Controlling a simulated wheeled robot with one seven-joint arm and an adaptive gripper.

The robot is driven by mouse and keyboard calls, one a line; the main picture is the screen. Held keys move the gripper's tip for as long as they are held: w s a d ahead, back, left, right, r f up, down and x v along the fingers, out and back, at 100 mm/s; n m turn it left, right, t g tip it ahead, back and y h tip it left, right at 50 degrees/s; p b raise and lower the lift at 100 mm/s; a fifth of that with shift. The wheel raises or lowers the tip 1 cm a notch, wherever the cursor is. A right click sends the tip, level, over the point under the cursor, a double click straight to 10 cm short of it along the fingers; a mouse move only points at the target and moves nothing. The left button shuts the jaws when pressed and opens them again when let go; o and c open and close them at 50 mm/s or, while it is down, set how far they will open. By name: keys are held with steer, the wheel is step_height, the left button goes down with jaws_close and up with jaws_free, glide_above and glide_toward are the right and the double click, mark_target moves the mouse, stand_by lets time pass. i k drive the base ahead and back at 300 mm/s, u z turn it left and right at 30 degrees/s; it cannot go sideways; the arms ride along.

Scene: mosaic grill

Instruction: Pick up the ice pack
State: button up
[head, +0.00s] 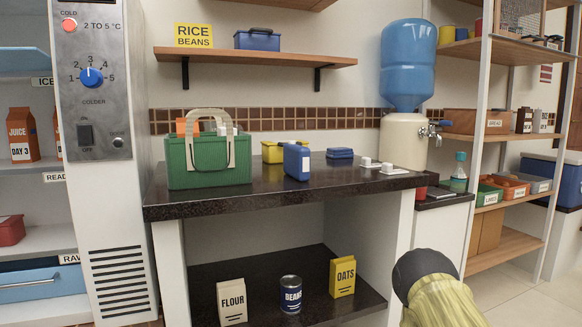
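A blue upright block with a pale label (297,161) stands on the dark countertop (240,197), right of the green cooler bag. It looks like the ice pack, but I cannot read its label. A smaller, flat blue box (340,153) lies farther back to its right. The green cooler bag (208,160) has beige handles, and an orange carton (186,126) and a pale item show at its top. My gripper is not in view.
A yellow box (284,151) sits close behind the blue block. White cups (387,167) and a water dispenser (408,65) are to the right. A shelf (255,57) hangs above.

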mark_target(296, 158)
steer(key=k, duration=0.25)
steer(key=z, duration=0.9)
steer(key=i, duration=0.75)
steer(key=u, duration=1.55)
